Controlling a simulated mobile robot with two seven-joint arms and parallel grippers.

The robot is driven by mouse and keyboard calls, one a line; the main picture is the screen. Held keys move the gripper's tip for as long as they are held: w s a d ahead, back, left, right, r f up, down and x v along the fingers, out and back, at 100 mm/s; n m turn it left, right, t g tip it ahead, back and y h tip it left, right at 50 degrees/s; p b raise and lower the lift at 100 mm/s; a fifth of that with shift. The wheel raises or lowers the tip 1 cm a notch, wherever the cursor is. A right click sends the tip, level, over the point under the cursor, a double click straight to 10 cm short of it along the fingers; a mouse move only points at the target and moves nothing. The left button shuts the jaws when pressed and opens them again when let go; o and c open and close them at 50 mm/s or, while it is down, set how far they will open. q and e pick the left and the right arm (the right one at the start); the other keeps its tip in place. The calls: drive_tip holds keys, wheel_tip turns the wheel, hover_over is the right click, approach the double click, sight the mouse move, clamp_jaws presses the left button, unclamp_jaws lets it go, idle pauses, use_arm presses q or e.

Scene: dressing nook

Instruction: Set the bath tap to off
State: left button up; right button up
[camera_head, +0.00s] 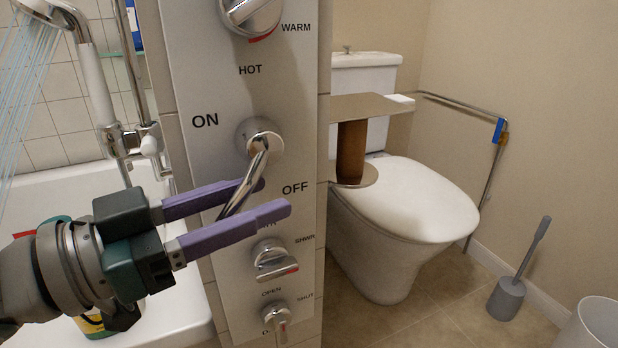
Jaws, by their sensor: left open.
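The bath tap lever (260,158) is a curved chrome handle on a round boss, on the pale control panel (205,80). It slants down and to the left, between the printed ON label (205,120) and OFF label (295,188). Light blue water streams (22,85) come from the shower head (38,9). My left gripper (275,196) is open, with its two purple fingers at the lever. The lever crosses the upper finger in the picture, and its lower end shows between the fingers. I cannot tell whether they touch. My right gripper is not in view.
Other controls on the panel are a temperature knob (250,14) above and two smaller handles (272,262) below. A white bathtub (60,185) is at left. A toilet (405,200), paper holder (365,107), brush (508,297) and bin (597,325) are at right.

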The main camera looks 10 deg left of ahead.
use_arm(q)
drive_tip(key=shift+x, duration=0.9)
clamp_jaws()
idle(0.8)
